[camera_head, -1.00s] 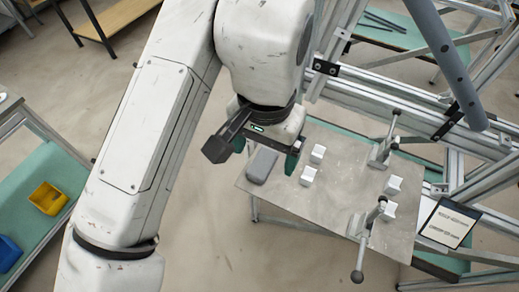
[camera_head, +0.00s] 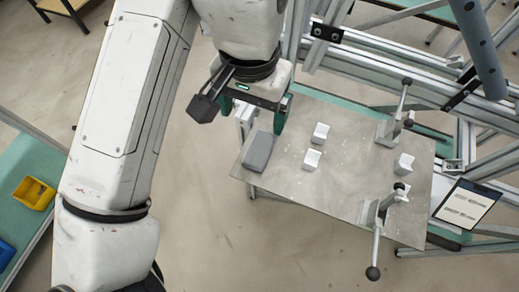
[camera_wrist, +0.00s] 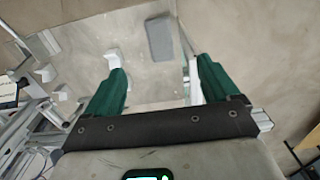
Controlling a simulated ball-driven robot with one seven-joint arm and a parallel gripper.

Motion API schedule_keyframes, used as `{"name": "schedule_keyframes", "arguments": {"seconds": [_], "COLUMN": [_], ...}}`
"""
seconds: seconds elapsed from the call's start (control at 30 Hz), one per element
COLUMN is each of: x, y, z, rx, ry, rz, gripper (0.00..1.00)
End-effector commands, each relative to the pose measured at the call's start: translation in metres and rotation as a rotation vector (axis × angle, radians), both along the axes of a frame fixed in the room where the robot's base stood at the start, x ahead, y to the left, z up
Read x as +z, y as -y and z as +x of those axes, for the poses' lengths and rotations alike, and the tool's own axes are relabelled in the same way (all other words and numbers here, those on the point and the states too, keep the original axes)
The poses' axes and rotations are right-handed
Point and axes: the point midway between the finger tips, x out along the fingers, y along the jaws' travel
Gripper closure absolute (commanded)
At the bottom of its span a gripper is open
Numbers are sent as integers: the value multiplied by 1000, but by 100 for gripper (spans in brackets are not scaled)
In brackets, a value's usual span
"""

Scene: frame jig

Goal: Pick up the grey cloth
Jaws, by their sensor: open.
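The grey cloth (camera_head: 258,151) lies as a flat, dark grey, rounded oblong pad near the left edge of the metal plate. It also shows in the wrist view (camera_wrist: 159,39), beyond my fingertips and roughly between them. My gripper (camera_head: 252,112) is at the plate's upper left corner, just above the cloth in the head view. Its two green fingers are apart with nothing between them in the wrist view (camera_wrist: 158,75). The cloth is apart from the fingers, and all of its top shows.
The metal plate (camera_head: 338,190) carries white blocks (camera_head: 312,159) right of the cloth and two toggle clamps (camera_head: 383,205) on its right side. A frame of aluminium rails (camera_head: 400,75) stands behind. A tablet (camera_head: 467,204) is at right, a yellow bin (camera_head: 34,193) far left.

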Motion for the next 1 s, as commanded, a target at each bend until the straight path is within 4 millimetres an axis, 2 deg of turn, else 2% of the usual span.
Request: {"name": "schedule_keyframes", "arguments": {"seconds": [0.03, 0.3, 0.57, 0.8, 1.0], "x": [-13, -55, -73, -106, -120], "y": [0, 0, 0, 0, 1], "z": [0, 0, 0, 0, 1], "rx": [0, 0, 1, 3, 1], "ry": [0, 0, -1, -2, 0], "rz": [0, 0, -2, -2, -1], "gripper": [12, 12, 12, 12, 12]}}
